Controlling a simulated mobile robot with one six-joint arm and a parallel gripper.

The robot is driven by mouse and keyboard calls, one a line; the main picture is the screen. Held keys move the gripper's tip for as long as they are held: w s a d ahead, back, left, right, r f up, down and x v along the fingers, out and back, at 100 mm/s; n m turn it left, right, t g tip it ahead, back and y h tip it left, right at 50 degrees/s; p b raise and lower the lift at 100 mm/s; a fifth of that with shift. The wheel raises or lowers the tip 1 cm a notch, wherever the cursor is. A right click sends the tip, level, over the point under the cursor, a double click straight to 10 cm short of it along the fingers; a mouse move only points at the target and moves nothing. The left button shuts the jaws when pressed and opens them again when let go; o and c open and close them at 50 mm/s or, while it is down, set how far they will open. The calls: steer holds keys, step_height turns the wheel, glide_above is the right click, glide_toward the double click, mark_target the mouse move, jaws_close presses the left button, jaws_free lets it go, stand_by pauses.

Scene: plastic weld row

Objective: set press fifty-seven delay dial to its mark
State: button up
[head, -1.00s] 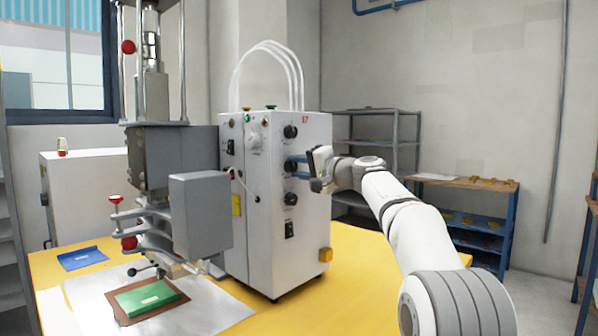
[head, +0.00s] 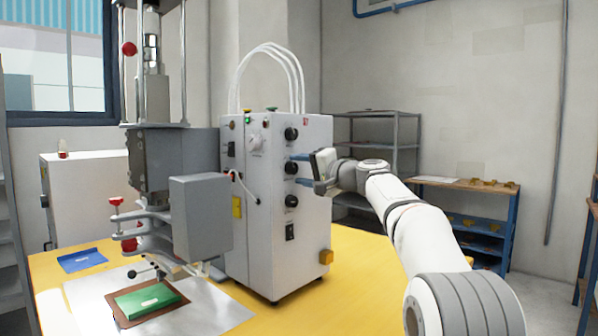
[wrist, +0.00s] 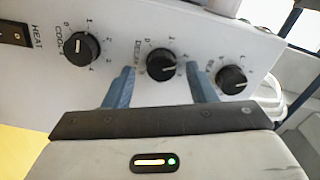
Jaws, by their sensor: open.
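The press control cabinet (head: 262,215) carries a red label that appears to read 57. Its middle black dial (head: 291,168) is lettered DELAY in the wrist view (wrist: 161,65), with a pale pointer line and printed numbers around it. The line seems to lie roughly sideways; its exact setting is too small to read. My gripper (head: 302,170) is open at the panel. In the wrist view its blue fingers (wrist: 160,72) stand on either side of the delay dial, with gaps visible.
The COOL dial (wrist: 81,48) and another dial (wrist: 231,79) flank the delay dial closely. A HEAT switch (wrist: 14,34) is beyond the COOL dial. White hoses (head: 270,62) arch over the cabinet. The yellow table (head: 340,275) is clear at the cabinet's right.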

steer(key=v, duration=0.7)
steer(key=shift+b, duration=0.3)
